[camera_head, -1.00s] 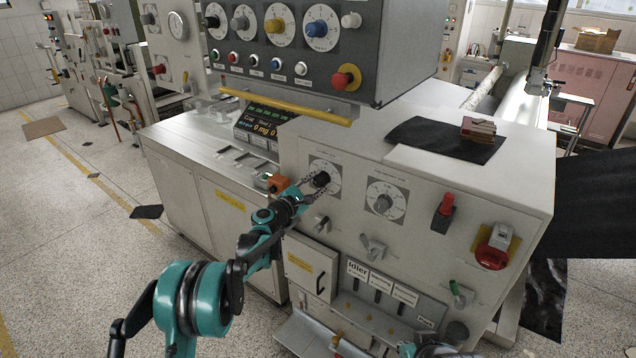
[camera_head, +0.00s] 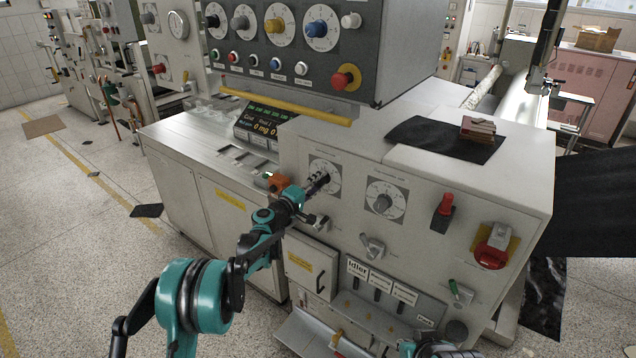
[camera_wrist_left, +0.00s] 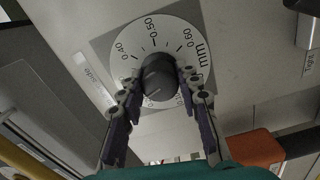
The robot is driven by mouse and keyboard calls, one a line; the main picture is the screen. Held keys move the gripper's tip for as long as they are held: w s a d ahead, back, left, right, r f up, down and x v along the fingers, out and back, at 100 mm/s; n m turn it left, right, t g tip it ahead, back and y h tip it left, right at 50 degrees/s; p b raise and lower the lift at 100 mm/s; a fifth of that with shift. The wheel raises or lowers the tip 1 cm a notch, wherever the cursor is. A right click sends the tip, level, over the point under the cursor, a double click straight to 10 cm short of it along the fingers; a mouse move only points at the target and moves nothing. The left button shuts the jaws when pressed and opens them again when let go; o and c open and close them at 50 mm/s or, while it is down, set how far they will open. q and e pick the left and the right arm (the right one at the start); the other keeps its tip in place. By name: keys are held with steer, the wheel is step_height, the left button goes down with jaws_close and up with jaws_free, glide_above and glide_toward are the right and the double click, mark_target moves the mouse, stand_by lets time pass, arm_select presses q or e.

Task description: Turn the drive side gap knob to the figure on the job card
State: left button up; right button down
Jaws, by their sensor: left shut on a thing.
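The dark gap knob (camera_wrist_left: 159,78) sits on a white dial (camera_wrist_left: 125,68) with figures 0.40, 0.50 and 0.60 and the unit mm, in the left wrist view. My left gripper (camera_wrist_left: 158,88) is shut on this knob, one finger on each side. In the head view the left gripper (camera_head: 318,183) reaches the left dial (camera_head: 333,170) on the machine's front panel and hides most of its knob. The knob's exact setting is hard to read. A teal and dark part of my right arm (camera_head: 408,348) shows at the bottom edge; its jaws cannot be made out. I cannot pick out the job card.
A second dial with a grey knob (camera_head: 383,203) is just right. An orange block (camera_head: 278,181) stands close to my left gripper.

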arm_select(q)
steer(key=shift+m, duration=1.6)
steer(key=o, duration=1.2)
steer(key=shift+c, duration=0.2)
steer(key=v, duration=1.2)
